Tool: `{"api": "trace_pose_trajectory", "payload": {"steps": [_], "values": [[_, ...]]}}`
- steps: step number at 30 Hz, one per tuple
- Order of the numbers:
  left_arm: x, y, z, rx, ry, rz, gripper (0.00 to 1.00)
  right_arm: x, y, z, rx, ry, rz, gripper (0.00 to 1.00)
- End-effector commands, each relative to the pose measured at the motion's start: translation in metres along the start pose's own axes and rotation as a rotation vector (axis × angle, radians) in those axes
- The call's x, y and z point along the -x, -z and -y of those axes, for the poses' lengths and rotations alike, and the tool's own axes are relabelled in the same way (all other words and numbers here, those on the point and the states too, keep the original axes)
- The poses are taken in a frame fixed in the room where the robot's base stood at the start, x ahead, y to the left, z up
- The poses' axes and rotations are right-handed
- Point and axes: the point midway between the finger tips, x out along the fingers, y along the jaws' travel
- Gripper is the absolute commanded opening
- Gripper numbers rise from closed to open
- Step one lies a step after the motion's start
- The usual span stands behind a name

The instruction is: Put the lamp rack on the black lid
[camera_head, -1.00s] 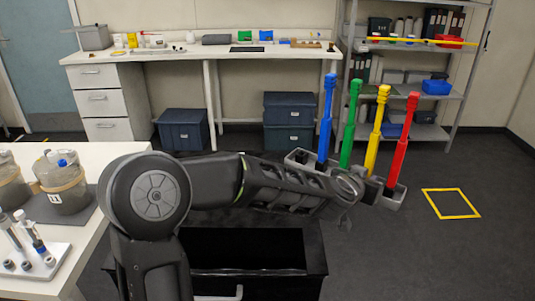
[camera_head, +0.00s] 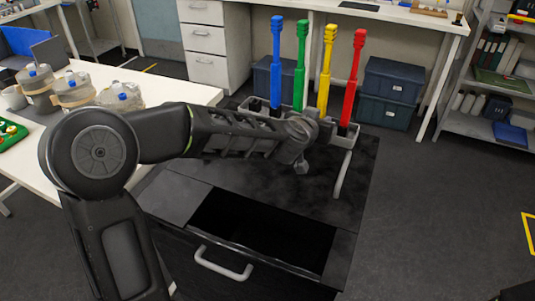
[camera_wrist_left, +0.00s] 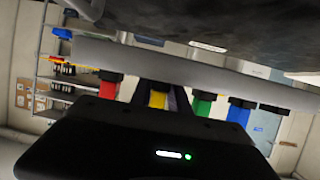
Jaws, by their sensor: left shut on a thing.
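The lamp rack is a long grey tray (camera_head: 260,114) with blue, green, yellow (camera_head: 327,70) and red lamps standing upright in a row. My left gripper (camera_head: 306,130) is shut on the rack's near side, around its middle. The black lid (camera_head: 330,180) is a dark flat panel behind the opening of a black chest. The rack appears over the lid's far part. I cannot tell the gap between them. In the left wrist view the grey rack (camera_wrist_left: 200,70) crosses the picture, with the lamps partly hidden by my gripper. My right gripper is not in view.
The black chest has an open dark cavity (camera_head: 265,230) and a grey front handle (camera_head: 222,264). A white table (camera_head: 195,95) with several jars stands left. Dark blue bins (camera_head: 392,80) stand behind the rack. Floor to the right is clear.

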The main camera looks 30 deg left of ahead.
Motion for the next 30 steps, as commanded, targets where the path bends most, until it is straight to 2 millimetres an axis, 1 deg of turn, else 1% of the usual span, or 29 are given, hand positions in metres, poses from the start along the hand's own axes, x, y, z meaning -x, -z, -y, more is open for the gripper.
{"api": "trace_pose_trajectory", "payload": {"steps": [1,9,13,16,21,23,27,30], "values": [[0.001,0.003,0.000,-0.003,0.000,-0.006,0.00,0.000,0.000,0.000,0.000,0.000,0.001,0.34],[0.001,0.003,0.000,-0.003,0.001,-0.006,0.00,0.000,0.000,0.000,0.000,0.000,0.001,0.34],[0.000,0.002,0.006,-0.002,0.011,-0.011,0.00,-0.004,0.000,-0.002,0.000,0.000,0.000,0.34],[-0.001,0.001,0.019,-0.001,0.026,-0.018,0.00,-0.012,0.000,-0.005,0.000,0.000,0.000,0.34],[0.001,0.000,0.054,-0.010,0.022,-0.014,0.00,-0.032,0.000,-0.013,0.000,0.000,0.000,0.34],[0.004,0.000,0.063,-0.018,0.000,-0.005,0.00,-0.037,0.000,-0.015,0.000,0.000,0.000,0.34],[0.013,0.000,0.072,-0.048,-0.088,0.015,0.00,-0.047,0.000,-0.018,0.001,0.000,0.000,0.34],[0.024,0.000,0.071,-0.079,-0.175,0.026,0.00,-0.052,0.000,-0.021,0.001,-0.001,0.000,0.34]]}}
